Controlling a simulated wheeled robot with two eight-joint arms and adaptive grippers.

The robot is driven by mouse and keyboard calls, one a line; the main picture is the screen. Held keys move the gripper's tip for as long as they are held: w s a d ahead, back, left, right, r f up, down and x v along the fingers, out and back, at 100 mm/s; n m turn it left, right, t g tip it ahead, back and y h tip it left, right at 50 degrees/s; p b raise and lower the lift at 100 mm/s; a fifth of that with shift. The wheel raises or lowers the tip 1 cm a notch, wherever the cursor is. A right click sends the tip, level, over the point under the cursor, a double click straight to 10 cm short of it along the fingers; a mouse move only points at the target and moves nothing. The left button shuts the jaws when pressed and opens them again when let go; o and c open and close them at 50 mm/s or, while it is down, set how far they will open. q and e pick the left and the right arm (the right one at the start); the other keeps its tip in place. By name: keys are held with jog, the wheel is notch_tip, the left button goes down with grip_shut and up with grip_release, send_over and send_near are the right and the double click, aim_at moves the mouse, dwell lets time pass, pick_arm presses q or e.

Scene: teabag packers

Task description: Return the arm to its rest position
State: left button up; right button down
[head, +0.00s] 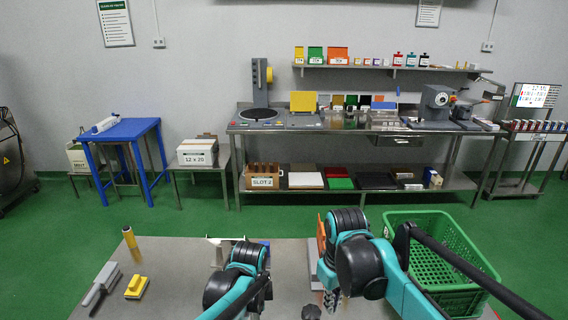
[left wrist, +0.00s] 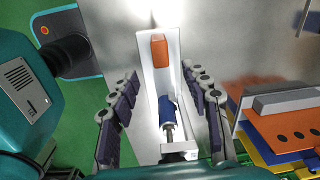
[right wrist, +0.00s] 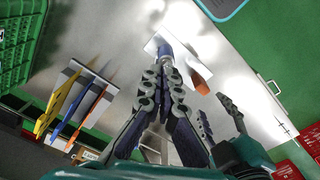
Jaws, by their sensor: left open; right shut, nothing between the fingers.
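My right arm (head: 355,250) reaches over the front metal table in the head view. In the right wrist view my right gripper (right wrist: 162,75) has its fingers together with nothing between them. My left gripper (left wrist: 164,105) is open in the left wrist view. Its fingers are on either side of a white holder (left wrist: 146,100) with a blue-handled tool (left wrist: 166,108) and an orange block (left wrist: 159,51). I cannot tell whether the fingers touch the holder. The left arm (head: 240,275) hides part of this area in the head view.
A rack of yellow, blue and orange plates (right wrist: 78,105) stands on the table. A green crate (head: 440,260) is at the right. A yellow-handled tool (head: 136,287), grey block (head: 106,274) and yellow cylinder (head: 129,237) lie or stand at the table's left. A stocked bench (head: 350,128) is behind.

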pick_arm(q)
jog(key=s+a+r+n+t, duration=0.3)
jog(key=s+a+n, duration=0.2)
jog(key=s+n, duration=0.2)
jog(key=s+a+r+n+t, duration=0.3)
jog(key=s+n, duration=0.4)
jog(key=n, duration=0.3)
jog(key=shift+s+a+r+t, duration=0.2)
jog(key=shift+a+r+t, duration=0.25)
jog(key=shift+a, duration=0.8)
pick_arm(e)
jog(key=s+d+f+m+t, duration=0.4)
jog(key=s+d+m+t, duration=0.1)
jog(key=s, duration=0.6)
jog(key=shift+s+d+f+m+t, duration=0.15)
jog(key=shift+s+d+m+t, duration=0.15)
jog(key=shift+d+t, duration=0.5)
jog(key=shift+a, duration=0.1)
